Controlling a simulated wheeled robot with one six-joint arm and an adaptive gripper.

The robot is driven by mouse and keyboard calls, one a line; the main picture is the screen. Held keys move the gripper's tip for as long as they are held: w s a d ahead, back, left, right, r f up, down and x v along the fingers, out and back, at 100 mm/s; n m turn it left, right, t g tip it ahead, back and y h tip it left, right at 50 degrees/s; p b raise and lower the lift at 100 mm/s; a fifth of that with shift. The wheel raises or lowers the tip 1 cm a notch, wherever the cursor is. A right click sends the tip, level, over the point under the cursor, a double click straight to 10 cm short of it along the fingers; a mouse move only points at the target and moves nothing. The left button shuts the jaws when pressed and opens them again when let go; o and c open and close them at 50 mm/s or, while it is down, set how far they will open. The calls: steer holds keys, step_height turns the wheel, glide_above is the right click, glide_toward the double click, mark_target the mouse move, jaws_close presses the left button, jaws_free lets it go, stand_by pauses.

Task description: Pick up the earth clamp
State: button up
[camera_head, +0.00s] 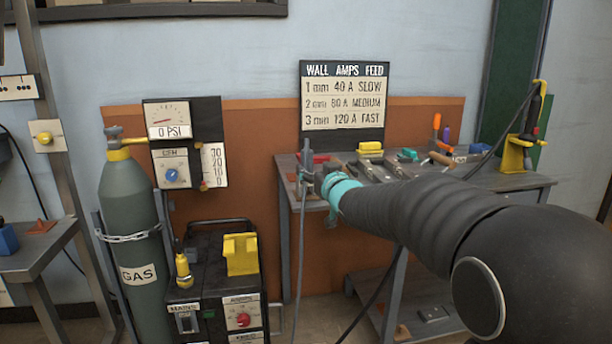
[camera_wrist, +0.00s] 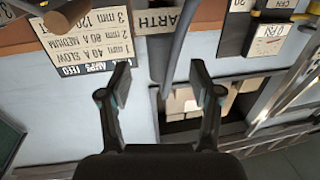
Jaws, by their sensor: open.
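At the left front corner of the grey workbench, a small grey upright piece (camera_head: 306,162) with a cable hanging below it looks like the earth clamp. My gripper partly covers it, and its exact shape is hard to tell. My gripper (camera_head: 316,182) is close beside it, at the end of my dark arm. In the wrist view my gripper (camera_wrist: 159,70) is open, its two dark fingers apart. A grey cable-like strip (camera_wrist: 178,50) runs down between the fingers, and I cannot tell whether it touches them. A label reading EARTH (camera_wrist: 158,18) shows above it.
The workbench (camera_head: 480,182) carries several tools, a yellow block (camera_head: 370,148) and a yellow stand (camera_head: 517,155) at right. A WALL AMPS FEED sign (camera_head: 343,100) stands behind. A gas cylinder (camera_head: 135,215) and a black welder (camera_head: 215,285) stand to the left.

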mark_target(309, 166)
steer(key=shift+f+p+x, duration=0.2)
steer(key=shift+p+x, duration=0.15)
steer(key=shift+x, duration=2.5)
steer(key=shift+s, duration=0.1)
jaws_close()
steer(key=shift+r, duration=0.1)
